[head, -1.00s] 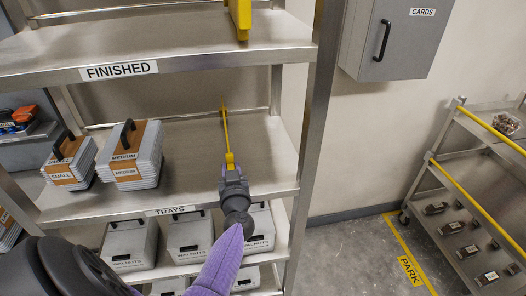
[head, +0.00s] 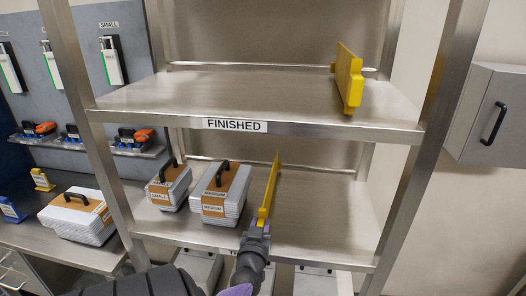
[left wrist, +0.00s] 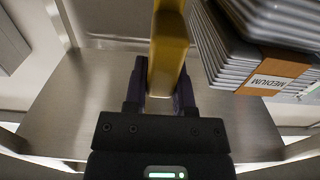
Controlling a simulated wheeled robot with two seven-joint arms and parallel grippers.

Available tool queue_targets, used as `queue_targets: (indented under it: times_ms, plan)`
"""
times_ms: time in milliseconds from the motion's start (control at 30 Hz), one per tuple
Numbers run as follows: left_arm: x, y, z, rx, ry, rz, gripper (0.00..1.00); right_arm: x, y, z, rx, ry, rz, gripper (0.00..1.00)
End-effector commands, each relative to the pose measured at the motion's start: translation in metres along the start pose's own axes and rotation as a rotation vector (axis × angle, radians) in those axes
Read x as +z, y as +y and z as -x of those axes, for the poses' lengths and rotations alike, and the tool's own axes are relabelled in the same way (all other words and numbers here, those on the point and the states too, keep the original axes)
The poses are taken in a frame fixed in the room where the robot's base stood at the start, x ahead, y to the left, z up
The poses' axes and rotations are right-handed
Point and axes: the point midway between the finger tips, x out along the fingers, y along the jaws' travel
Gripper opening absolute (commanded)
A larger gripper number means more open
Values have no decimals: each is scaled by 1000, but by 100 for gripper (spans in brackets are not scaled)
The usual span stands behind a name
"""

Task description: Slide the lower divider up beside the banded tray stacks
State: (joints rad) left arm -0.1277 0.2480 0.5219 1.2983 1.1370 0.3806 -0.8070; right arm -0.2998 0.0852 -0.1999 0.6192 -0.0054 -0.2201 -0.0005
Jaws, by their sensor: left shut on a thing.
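The lower divider (head: 269,192) is a thin yellow upright plate on the lower shelf. It stands just right of the medium tray stack (head: 212,205), which has a brown MEDIUM band and a dark handle. Only a narrow gap shows between them; I cannot tell whether they touch. The small banded tray stack (head: 158,196) is left of the medium one. My left gripper (head: 259,226) is shut on the divider's front end. In the left wrist view the divider (left wrist: 168,55) runs between my fingers (left wrist: 160,92), with the medium stack (left wrist: 225,62) to its right. My right gripper is not in view.
A second yellow divider (head: 349,80) stands on the upper shelf (head: 220,95), above the FINISHED label. The lower shelf is bare right of the lower divider (head: 330,215). A steel post (head: 425,140) bounds the rack at right. Another banded stack (head: 75,222) sits on the left bench.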

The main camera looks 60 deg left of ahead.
Motion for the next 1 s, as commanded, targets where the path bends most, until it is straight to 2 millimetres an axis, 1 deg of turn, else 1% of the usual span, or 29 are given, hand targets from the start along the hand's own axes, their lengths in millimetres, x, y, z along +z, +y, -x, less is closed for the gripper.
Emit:
queue_targets:
  times_ms: [67,100,133,167,400,467,567,667,700,800,900,1000]
  plan:
    - [2,0,0,-1,-3,0,0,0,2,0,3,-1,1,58]
    - [2,0,0,0,-3,0,39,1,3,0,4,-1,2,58]
    - [1,0,1,-1,-3,0,45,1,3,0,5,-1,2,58]
    - [1,0,0,0,-3,0,47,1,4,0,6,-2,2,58]
    - [0,0,1,0,-1,0,47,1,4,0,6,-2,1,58]
    - [0,1,6,0,-2,1,47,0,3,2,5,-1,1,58]
    - [-2,0,26,-1,-4,0,47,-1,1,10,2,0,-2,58]
    - [-1,0,53,-2,-5,1,47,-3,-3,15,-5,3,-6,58]
    - [0,0,63,-1,-5,0,47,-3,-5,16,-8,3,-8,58]
    - [0,0,84,-1,-4,0,47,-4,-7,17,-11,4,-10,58]
    - [1,0,96,-1,-3,-1,47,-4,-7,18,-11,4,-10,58]
    - [1,0,100,-1,-3,0,47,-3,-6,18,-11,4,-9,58]
